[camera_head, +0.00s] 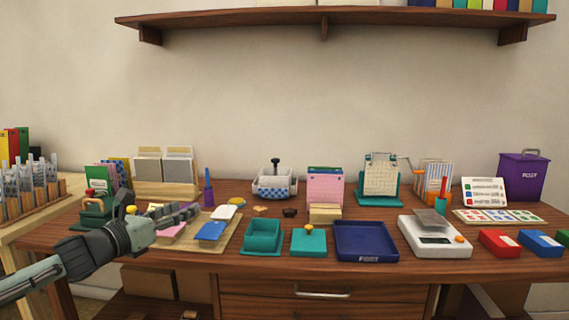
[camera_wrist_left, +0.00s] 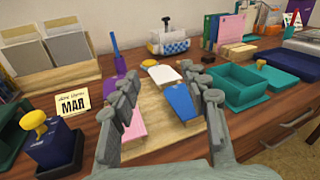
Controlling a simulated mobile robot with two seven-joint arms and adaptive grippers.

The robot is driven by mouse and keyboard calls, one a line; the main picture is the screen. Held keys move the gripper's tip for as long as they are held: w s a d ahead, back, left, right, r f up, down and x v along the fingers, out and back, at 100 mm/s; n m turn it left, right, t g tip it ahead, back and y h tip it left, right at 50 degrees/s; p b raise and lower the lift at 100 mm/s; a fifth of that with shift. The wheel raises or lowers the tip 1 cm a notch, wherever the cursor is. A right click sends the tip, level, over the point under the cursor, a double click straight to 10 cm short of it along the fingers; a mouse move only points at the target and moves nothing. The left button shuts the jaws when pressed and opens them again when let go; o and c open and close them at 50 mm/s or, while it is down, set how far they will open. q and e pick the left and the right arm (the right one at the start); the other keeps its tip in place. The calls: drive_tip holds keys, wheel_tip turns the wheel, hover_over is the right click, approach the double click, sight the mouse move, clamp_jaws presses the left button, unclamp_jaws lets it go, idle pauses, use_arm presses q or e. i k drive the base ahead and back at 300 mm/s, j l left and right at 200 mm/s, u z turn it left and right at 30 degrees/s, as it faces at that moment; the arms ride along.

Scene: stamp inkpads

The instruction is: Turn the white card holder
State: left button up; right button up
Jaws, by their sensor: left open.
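A white holder (camera_head: 272,186) with a blue checkered band and a black knob on top stands upright at the back middle of the desk; I take it for the white card holder. It also shows in the left wrist view (camera_wrist_left: 168,43), beyond my fingers. My left gripper (camera_head: 160,209) is open and empty, over the left part of the desk, in front and left of the holder and well apart from it. My right gripper is not in view.
A wooden board (camera_head: 226,242) with several coloured pads lies under the gripper. A purple post (camera_head: 208,190) stands left of the holder. Teal boxes (camera_head: 262,236) and a navy tray (camera_head: 366,240) line the front. Small stamps (camera_head: 290,212) lie just before the holder.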

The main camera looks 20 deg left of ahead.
sight(276, 183)
drive_tip(key=i+l, duration=0.15)
drive_tip(key=i, duration=0.45)
drive_tip(key=i+l, duration=0.1)
drive_tip(key=i, duration=0.5)
